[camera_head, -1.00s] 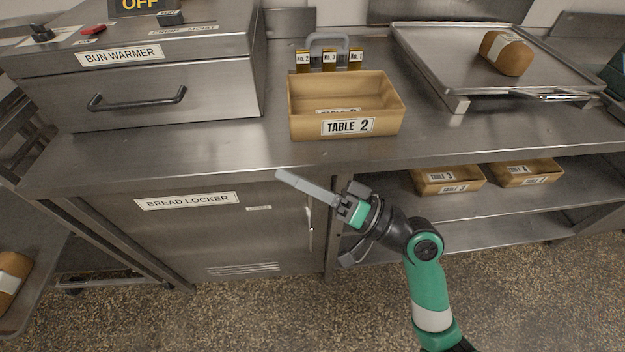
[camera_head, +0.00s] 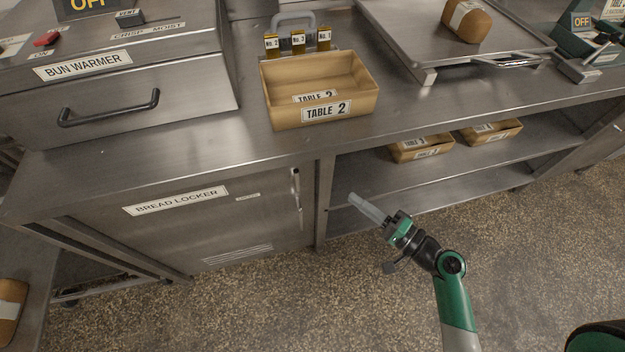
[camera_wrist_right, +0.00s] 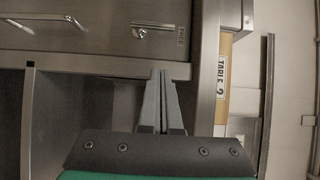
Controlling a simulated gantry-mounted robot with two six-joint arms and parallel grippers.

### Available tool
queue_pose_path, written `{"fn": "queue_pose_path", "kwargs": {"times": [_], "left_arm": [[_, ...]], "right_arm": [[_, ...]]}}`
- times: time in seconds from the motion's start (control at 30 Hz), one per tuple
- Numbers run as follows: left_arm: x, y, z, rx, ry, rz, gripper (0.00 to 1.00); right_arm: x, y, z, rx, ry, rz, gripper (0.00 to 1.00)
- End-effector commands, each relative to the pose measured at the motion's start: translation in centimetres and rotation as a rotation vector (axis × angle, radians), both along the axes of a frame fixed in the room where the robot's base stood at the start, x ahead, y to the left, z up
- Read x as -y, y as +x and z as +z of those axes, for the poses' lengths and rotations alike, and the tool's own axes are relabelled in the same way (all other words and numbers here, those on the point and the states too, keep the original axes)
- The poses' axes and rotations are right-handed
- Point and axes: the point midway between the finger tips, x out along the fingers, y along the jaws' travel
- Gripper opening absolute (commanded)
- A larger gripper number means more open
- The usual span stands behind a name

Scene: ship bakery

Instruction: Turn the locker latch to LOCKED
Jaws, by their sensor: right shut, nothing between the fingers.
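The bread locker door (camera_head: 190,222) is closed under the counter. Its small latch (camera_head: 296,178) sits near the door's right edge, and it also shows in the right wrist view (camera_wrist_right: 150,31) as a short lever lying along the door edge. A tiny label (camera_wrist_right: 181,36) beside it is too small to read. My right gripper (camera_head: 356,200) is shut and empty, apart from the latch, to its right and lower, before the open shelves. In the right wrist view its closed fingertips (camera_wrist_right: 161,73) point towards the locker edge. My left gripper is not in view.
A door handle (camera_wrist_right: 50,21) lies in line with the latch. On the counter stand the bun warmer (camera_head: 140,100), a TABLE 2 box (camera_head: 275,115) and a tray (camera_head: 400,40) with a loaf. Open shelves (camera_head: 380,180) hold two boxes. The floor before the locker is clear.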

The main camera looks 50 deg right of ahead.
Motion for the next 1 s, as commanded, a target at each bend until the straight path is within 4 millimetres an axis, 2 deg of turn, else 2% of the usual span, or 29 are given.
{"fn": "queue_pose_path", "kwargs": {"times": [0.47,0.5,0.7,1.0], "left_arm": [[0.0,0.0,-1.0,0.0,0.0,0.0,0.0],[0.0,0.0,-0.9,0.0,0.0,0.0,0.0],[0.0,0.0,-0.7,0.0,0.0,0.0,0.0],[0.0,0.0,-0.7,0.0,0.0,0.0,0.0]], "right_arm": [[-0.3,9.6,0.0,0.004,-0.002,0.004,0.0],[-1.0,10.1,0.0,0.0,-0.001,0.007,0.0],[-2.7,11.8,0.1,0.001,0.0,0.003,0.0],[-3.0,12.1,0.0,0.001,0.0,0.0,0.0]]}}
